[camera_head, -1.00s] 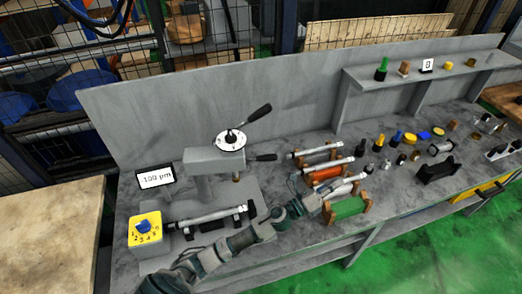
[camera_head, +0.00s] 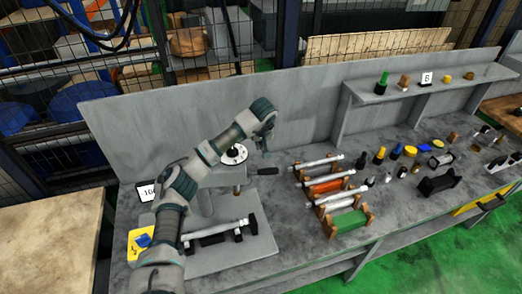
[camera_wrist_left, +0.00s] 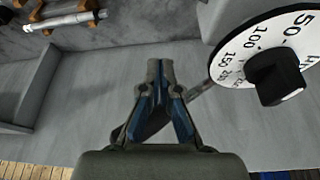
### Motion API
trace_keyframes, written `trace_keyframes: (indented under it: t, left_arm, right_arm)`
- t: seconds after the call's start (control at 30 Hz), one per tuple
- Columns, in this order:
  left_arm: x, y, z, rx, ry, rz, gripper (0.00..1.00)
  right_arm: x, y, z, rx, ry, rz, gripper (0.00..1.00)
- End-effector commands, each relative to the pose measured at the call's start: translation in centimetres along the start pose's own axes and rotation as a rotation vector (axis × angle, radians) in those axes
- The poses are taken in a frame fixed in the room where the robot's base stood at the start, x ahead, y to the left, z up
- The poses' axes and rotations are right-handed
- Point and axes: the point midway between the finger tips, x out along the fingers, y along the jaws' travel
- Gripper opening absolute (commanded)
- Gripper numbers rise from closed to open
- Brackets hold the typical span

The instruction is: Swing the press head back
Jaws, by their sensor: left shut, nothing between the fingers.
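The grey press head (camera_head: 222,179) stands on its base plate at the left of the bench, partly hidden by my left arm. Its white dial (camera_head: 235,155) also shows large in the left wrist view (camera_wrist_left: 235,60). A lever with a black handle (camera_head: 268,171) points right from the head. My left gripper (camera_head: 265,142) is raised above and right of the dial, shut and empty. In the left wrist view its fingertips (camera_wrist_left: 160,68) meet beside the dial. A second lever's dark handle (camera_wrist_left: 150,126) shows behind the fingers; I cannot tell if they touch. My right gripper is not in view.
A shaft (camera_head: 219,230) lies on supports on the press base. A yellow box (camera_head: 139,243) with a blue knob is partly hidden by my arm. Right of the press are racks with shafts (camera_head: 318,163) and several small parts. A grey back panel (camera_head: 130,122) stands behind.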

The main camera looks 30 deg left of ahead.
Motion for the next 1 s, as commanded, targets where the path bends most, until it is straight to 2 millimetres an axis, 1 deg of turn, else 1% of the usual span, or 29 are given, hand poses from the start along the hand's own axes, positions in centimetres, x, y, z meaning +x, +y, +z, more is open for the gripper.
trace_keyframes:
  t: [0.2, 0.37, 0.5, 0.63, 0.8, 1.0]
  left_arm:
    - [4.6, -0.1, 0.1, -0.001, -0.007, 0.001, 0.00]
    - [8.0, 0.0, 0.1, -0.001, -0.005, 0.002, 0.00]
    - [7.8, -0.1, 2.1, 0.003, -0.002, 0.005, 0.00]
    - [7.7, 0.0, 3.5, 0.002, -0.001, 0.005, 0.00]
    - [7.8, 0.1, 4.1, 0.000, -0.001, 0.006, 0.00]
    - [7.8, 0.1, 4.1, -0.001, -0.002, 0.005, 0.00]
  right_arm:
    - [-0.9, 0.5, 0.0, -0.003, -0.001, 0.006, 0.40]
    - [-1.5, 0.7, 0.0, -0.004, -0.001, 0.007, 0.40]
    - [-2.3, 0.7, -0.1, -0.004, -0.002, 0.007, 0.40]
    - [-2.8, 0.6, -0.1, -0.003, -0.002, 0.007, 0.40]
    - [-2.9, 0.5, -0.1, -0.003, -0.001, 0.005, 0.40]
    - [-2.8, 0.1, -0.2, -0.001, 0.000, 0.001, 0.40]
